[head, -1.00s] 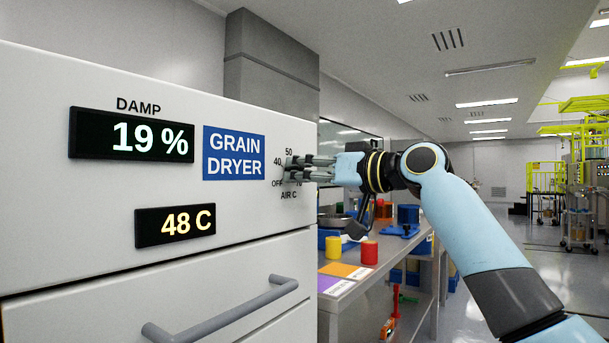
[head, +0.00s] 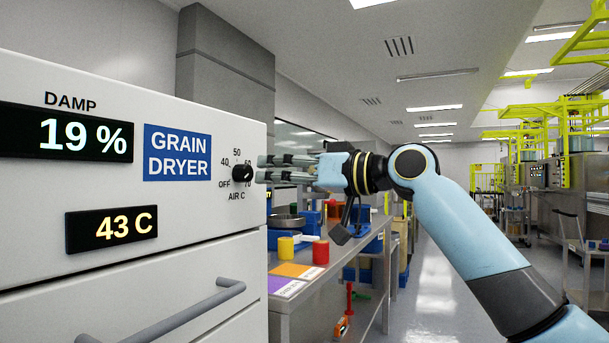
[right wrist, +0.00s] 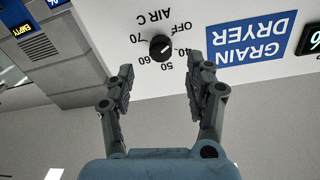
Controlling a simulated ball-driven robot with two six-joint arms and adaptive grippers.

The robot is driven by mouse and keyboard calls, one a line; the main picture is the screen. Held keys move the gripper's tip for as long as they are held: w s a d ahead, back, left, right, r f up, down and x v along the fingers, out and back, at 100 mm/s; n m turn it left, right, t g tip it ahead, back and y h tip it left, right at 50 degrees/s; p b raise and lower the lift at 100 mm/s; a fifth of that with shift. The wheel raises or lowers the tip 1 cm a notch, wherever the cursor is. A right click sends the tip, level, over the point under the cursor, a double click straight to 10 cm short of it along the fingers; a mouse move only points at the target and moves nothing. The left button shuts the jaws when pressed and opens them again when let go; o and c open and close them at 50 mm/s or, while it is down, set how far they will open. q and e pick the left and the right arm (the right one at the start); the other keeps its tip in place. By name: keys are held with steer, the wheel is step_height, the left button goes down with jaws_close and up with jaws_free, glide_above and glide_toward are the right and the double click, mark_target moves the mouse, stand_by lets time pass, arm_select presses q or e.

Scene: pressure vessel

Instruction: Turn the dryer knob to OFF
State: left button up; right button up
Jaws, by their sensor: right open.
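The dryer knob (head: 243,172) is a small black dial on the white front of the grain dryer (head: 60,195), ringed by OFF, 40, 50, 60 and 70 marks. My left gripper is not in view.
The displays read 19 % (head: 75,132) and 43 C (head: 111,228). A grey drawer handle (head: 170,310) sticks out below. A metal bench (head: 325,285) with a yellow cup (head: 286,247) and a red cup (head: 320,252) stands to the right. Open floor lies beyond.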

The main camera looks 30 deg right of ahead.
steer(key=v, duration=0.6)
stand_by(0.4)
